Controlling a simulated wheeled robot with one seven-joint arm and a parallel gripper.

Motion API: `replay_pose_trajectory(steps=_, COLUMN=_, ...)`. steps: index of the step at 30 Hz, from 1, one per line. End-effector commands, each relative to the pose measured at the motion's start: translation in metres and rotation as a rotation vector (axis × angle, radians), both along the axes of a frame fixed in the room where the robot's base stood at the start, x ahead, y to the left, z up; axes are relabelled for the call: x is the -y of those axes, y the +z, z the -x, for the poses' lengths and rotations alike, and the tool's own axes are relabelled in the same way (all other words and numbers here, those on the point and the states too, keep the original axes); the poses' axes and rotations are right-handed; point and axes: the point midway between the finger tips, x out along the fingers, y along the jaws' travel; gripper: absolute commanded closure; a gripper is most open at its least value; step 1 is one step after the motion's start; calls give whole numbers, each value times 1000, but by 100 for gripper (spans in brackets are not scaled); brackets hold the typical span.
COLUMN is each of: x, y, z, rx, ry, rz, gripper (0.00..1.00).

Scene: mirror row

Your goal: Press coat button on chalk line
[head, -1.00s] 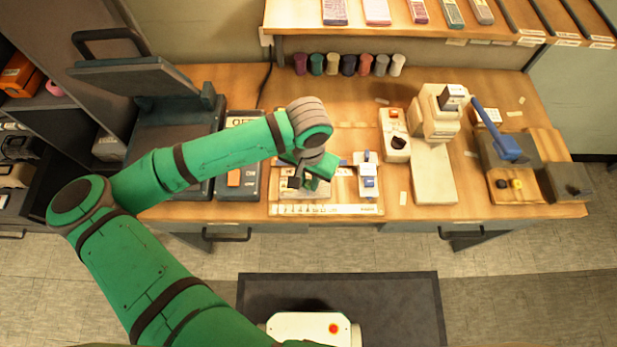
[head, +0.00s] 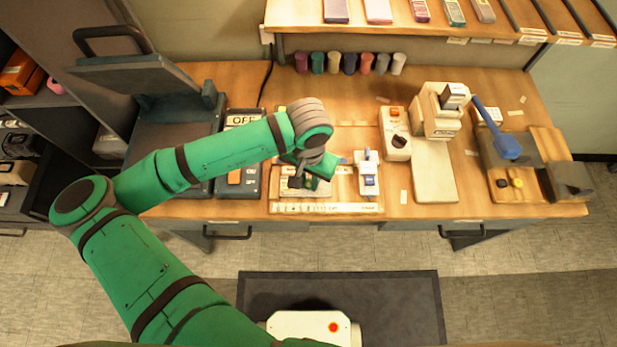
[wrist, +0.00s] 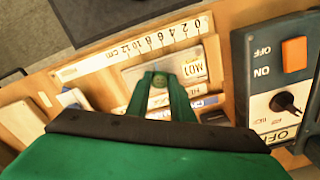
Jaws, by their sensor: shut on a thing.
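My gripper (wrist: 160,82) points down over the work board at the front of the bench. In the wrist view its two green fingers are shut on a small round greenish coat button (wrist: 160,80). Below it lies a pale flat panel (wrist: 135,73) with a white label and a second round greenish spot (wrist: 192,68). I cannot tell whether the held button touches the panel. I cannot make out the chalk line clearly. In the head view my gripper (head: 298,182) hides part of the panel and the button.
A ruler strip (wrist: 120,52) runs along the board's front edge. A switch box (wrist: 285,85) with an orange switch and dark knob stands beside the board. In the head view, a small white-and-blue device (head: 368,175) and a cream press (head: 438,110) stand to the right.

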Motion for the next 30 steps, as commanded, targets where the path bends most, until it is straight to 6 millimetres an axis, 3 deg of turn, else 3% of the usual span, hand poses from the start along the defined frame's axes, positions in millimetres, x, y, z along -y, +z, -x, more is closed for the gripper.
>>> replay_pose_trajectory(steps=5, x=1, y=0, z=0, rx=0, ry=-1, rz=1, gripper=97)
replay_pose_trajectory(steps=6, x=1, y=0, z=0, rx=0, ry=-1, rz=1, gripper=70)
replay_pose_trajectory(steps=8, x=1, y=0, z=0, rx=0, ry=-1, rz=1, gripper=58)
replay_pose_trajectory(steps=20, x=0, y=7, z=-1, rx=2, ry=1, rz=1, gripper=58)
replay_pose_trajectory(steps=30, x=-1, y=65, z=-1, rx=4, ry=0, rz=-1, gripper=58)
